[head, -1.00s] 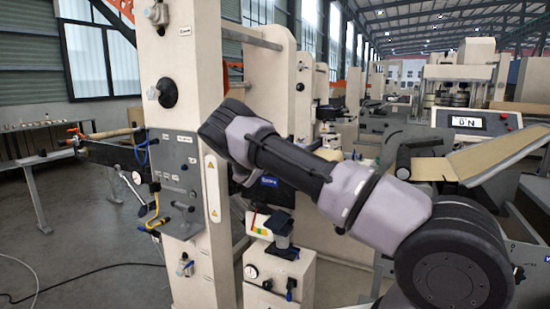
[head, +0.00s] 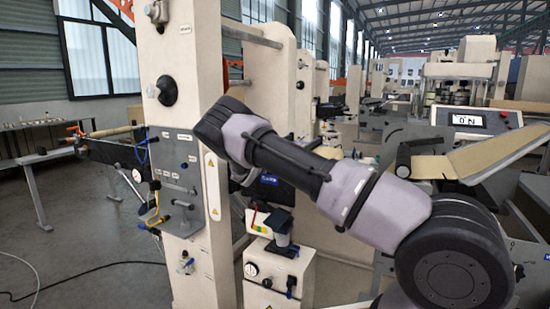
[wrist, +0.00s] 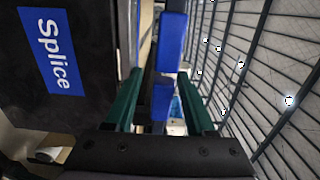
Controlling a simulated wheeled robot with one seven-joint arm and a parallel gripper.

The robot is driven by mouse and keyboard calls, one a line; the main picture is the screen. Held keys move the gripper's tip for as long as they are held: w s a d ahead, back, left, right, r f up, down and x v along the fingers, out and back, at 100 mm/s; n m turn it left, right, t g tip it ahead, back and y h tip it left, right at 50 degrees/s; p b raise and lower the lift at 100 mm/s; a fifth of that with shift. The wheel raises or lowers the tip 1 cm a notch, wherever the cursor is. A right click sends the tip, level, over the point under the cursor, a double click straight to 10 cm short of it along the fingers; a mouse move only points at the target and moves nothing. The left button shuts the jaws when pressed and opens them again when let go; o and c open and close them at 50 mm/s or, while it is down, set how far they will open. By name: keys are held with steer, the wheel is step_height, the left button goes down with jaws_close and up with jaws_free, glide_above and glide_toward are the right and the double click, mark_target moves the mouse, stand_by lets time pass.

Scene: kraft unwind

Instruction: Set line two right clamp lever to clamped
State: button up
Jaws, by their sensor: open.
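In the wrist view, my gripper (wrist: 159,76) is open, with its two green fingers apart. Nothing is seen gripped. A black panel with a blue "Splice" label (wrist: 52,50) is left of the fingers. In the head view my forearm hides the gripper and most of the splice unit (head: 268,180).
A cream machine post (head: 196,80) with a grey control plate (head: 175,165) stands left of my arm. A cream cabinet (head: 280,270) with a gauge stands below it. A display (head: 465,121) and a kraft web (head: 490,155) are at right. Open floor lies at far left.

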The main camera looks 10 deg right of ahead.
steer(key=v, duration=0.9)
steer(key=shift+s+a, duration=0.15)
steer(key=shift+s, duration=0.15)
